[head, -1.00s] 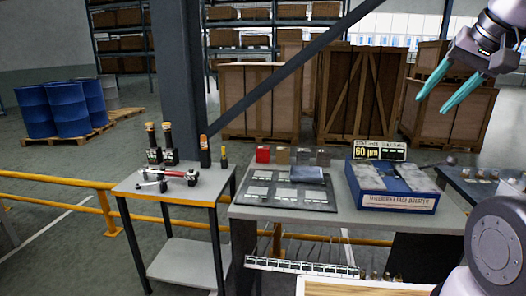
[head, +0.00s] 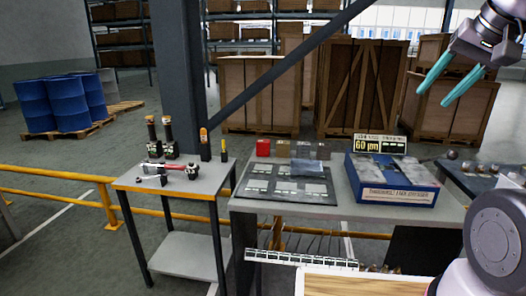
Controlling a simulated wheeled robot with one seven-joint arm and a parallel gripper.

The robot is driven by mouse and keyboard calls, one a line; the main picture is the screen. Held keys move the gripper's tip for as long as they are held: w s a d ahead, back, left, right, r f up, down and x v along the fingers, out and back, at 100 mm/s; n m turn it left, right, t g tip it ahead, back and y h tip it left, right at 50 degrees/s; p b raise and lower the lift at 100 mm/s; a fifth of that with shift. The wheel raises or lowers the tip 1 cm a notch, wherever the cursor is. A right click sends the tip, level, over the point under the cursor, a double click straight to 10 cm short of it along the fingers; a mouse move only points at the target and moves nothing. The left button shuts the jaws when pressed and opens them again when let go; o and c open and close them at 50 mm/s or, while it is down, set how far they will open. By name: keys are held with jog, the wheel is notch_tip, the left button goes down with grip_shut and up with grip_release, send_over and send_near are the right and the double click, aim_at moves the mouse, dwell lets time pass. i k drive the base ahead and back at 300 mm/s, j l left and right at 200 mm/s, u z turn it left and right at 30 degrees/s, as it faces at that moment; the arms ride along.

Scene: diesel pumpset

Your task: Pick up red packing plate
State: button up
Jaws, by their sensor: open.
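The red packing plate (head: 263,148) looks like a small red block. It stands at the back left of the grey table (head: 245,204), at the left end of a row of similar small plates in brown and grey tones. My gripper (head: 448,95), with teal fingers, is at the upper right of the head view. It is open and empty, well above and to the right of the red plate. Nothing hides the red plate's front face.
A dark board (head: 262,190) with pale labelled patches lies in front of the plates. A blue box (head: 390,192) and a 60 µm sign (head: 380,144) stand to the right. A side table (head: 200,186) with tools stands left. A dark diagonal beam (head: 290,68) crosses behind.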

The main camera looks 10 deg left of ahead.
aim_at(260, 142)
jog(key=i+j, duration=0.2)
jog(key=j, duration=0.2)
jog(key=i+j, duration=0.2)
jog(key=j, duration=0.15)
jog(key=i+j, duration=0.2)
jog(key=j, duration=0.2)
jog(key=i+j, duration=0.2)
jog(key=j, duration=0.15)
jog(key=i+j, duration=0.2)
jog(key=j, duration=0.2)
